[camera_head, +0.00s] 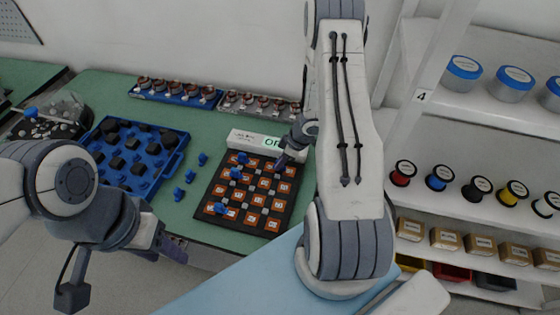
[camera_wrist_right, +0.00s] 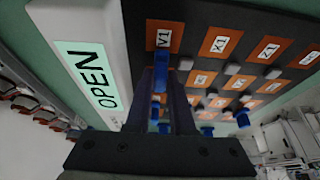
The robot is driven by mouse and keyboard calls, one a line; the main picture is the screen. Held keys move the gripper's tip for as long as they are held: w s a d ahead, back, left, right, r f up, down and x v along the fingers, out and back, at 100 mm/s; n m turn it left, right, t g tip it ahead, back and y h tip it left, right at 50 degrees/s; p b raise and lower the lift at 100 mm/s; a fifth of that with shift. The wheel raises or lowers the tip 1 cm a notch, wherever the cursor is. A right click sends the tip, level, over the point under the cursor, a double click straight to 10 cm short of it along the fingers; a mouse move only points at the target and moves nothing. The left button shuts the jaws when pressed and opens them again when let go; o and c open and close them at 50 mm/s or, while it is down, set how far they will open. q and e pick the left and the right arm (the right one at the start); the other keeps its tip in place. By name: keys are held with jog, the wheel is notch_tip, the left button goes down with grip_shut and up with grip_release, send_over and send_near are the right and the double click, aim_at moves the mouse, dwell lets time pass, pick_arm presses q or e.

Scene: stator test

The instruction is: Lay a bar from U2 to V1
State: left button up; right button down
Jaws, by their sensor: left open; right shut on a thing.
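The dark board (camera_head: 203,215) with orange labelled squares lies on the green table. My right gripper (camera_head: 283,163) is over the board's upper right part, shut on a blue bar (camera_wrist_right: 160,60). The bar's end shows between the fingers, right beside V1; whether it touches the board is unclear. Other blue bars (camera_head: 221,209) stand on the board's left part. My left gripper (camera_head: 172,247) is open and empty, off the table's front edge.
A white box with a green OPEN display (camera_head: 240,137) borders the board's back edge. Loose blue pieces (camera_head: 190,176) lie left of the board, beside a blue tray (camera_head: 178,158) of dark parts. Racks of coils (camera_head: 175,99) stand behind; shelves (camera_head: 480,120) are at right.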

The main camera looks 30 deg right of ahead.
jog(key=shift+f, duration=0.15)
jog(key=c, duration=0.7)
grip_release()
jog(key=p+v, duration=0.3)
jog(key=v, duration=0.7)
jog(key=shift+r, duration=0.25)
